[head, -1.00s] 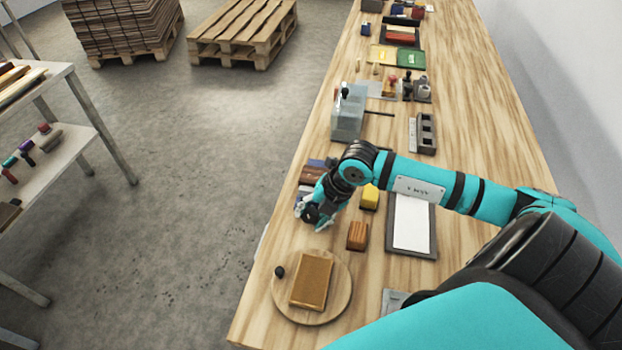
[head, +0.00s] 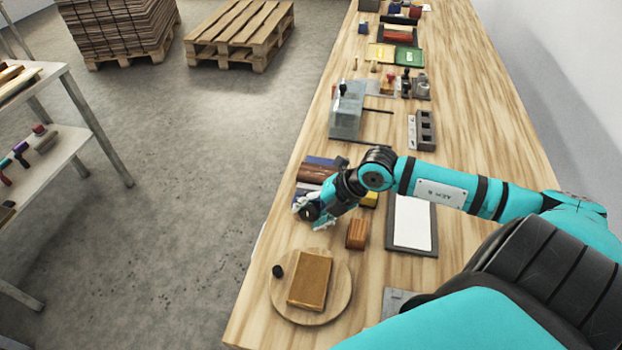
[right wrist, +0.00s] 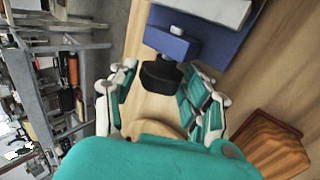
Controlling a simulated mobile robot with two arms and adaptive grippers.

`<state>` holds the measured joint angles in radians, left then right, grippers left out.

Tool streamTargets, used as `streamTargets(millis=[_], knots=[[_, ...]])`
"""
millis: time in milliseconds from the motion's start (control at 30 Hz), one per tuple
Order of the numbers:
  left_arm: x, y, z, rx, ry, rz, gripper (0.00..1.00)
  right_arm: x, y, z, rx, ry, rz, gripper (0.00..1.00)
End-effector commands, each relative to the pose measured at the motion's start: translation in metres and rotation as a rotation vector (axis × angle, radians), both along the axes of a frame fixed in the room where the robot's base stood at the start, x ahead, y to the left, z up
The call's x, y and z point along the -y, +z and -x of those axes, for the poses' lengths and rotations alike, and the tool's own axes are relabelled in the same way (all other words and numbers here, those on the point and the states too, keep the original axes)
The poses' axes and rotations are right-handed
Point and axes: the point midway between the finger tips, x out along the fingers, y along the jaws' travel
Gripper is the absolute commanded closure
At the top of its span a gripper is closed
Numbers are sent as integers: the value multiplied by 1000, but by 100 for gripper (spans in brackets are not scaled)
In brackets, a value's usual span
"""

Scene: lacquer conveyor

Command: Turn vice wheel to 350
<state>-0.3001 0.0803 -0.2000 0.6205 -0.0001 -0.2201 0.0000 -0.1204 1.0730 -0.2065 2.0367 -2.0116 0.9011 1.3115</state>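The vice (head: 320,161) appears to be the blue body on the bench behind my right gripper, with a brown-red block beside its blue part. In the right wrist view, its blue body (right wrist: 172,43) carries a short grey shaft and a black wheel or knob (right wrist: 160,75). My right gripper (head: 308,210) is low over the bench. In the right wrist view its fingers (right wrist: 158,103) are spread, with the black wheel beyond and between them. I cannot tell whether they touch it. The wheel is hidden in the head view, and no scale reading is legible. My left gripper is not in view.
An orange-brown wooden block (head: 357,234) stands close to the right of my gripper. A round board (head: 340,300) with a brown slab and black knob lies in front. A white sheet on a dark tray (head: 397,248) is under my forearm. A yellow block is partly hidden.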

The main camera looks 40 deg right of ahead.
Motion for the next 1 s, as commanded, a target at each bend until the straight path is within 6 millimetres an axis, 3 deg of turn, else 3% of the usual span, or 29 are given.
streamTargets(millis=[100, 533, 1000], knots=[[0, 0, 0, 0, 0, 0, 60, 0, 0, 0, -1, 0, 1, 34], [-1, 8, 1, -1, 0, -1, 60, -1, 3, 0, -37, 0, 29, 34], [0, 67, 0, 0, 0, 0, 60, -6, 11, -6, -333, 0, 280, 34]])
